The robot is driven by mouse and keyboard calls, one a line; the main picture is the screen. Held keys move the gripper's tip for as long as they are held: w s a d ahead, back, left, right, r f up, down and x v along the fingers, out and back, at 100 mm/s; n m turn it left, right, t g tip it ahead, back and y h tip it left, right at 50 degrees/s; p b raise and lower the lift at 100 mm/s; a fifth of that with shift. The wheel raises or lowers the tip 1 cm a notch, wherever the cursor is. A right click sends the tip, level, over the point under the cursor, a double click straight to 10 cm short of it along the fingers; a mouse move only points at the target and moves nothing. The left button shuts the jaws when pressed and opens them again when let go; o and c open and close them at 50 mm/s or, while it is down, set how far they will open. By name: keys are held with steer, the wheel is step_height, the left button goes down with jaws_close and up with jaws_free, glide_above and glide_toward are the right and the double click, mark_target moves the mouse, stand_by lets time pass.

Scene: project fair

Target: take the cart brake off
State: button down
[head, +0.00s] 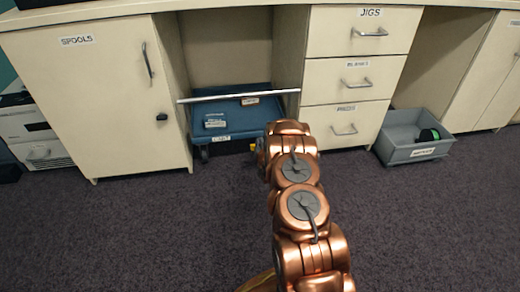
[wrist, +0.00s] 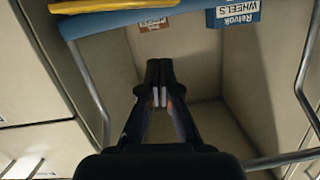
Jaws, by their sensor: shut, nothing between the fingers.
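The blue cart (head: 232,122) stands in the open bay under the desk, with a silver push bar (head: 240,95) across its front. A small yellow part (head: 253,147) shows low at the cart's front right; I cannot tell for sure that it is the brake. In the wrist view, a yellow bar (wrist: 95,5) lies along the blue cart edge (wrist: 130,18) at the top left. My gripper (wrist: 160,96) is shut and empty, apart from the yellow bar in the picture. In the head view my arm hides the gripper.
A cabinet labelled SPOOLS (head: 110,100) is left of the bay and a JIGS drawer stack (head: 350,85) is right of it. A grey bin (head: 415,148) with a green and black item sits on the floor at right. The carpet (head: 150,230) in front is clear.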

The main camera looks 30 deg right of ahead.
steer(key=b+x, duration=0.1)
steer(key=x, duration=0.2)
steer(key=f, duration=0.1)
steer(key=f+b, duration=0.1)
steer(key=f, duration=0.1)
steer(key=shift+w+a, duration=0.2)
steer(key=shift+f+b, duration=0.3)
steer(key=shift+f, duration=0.15)
